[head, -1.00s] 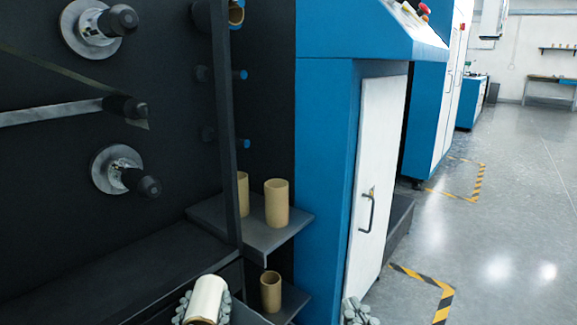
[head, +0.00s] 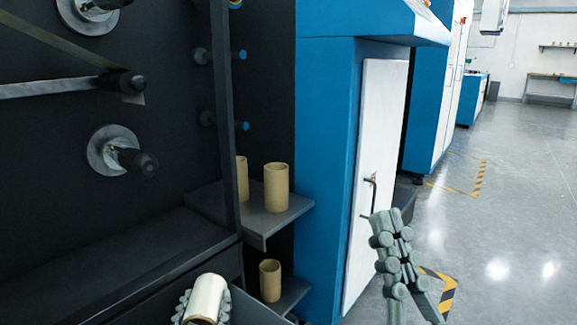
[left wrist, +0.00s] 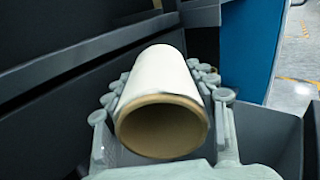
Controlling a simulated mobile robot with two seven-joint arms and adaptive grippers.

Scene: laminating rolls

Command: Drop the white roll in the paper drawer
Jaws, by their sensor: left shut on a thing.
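The white roll (head: 207,292) is a white cylinder with a brown cardboard core at the bottom of the head view. My left gripper (head: 203,301) is shut around it, with grey finger pads on both sides. In the left wrist view the roll (left wrist: 158,75) lies between the fingers, its open core end facing the camera. A dark grey open drawer (left wrist: 272,125) shows below and beside the roll; its edge (head: 252,309) also shows in the head view. No label on it is readable. My right gripper (head: 388,235) is raised before the white cabinet door, fingertips close together and empty.
Cardboard cores stand on an upper shelf (head: 261,226) and a lower shelf (head: 292,295). A black machine panel with spindles (head: 115,150) is at the left. The blue cabinet (head: 322,150) has a white door (head: 375,110).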

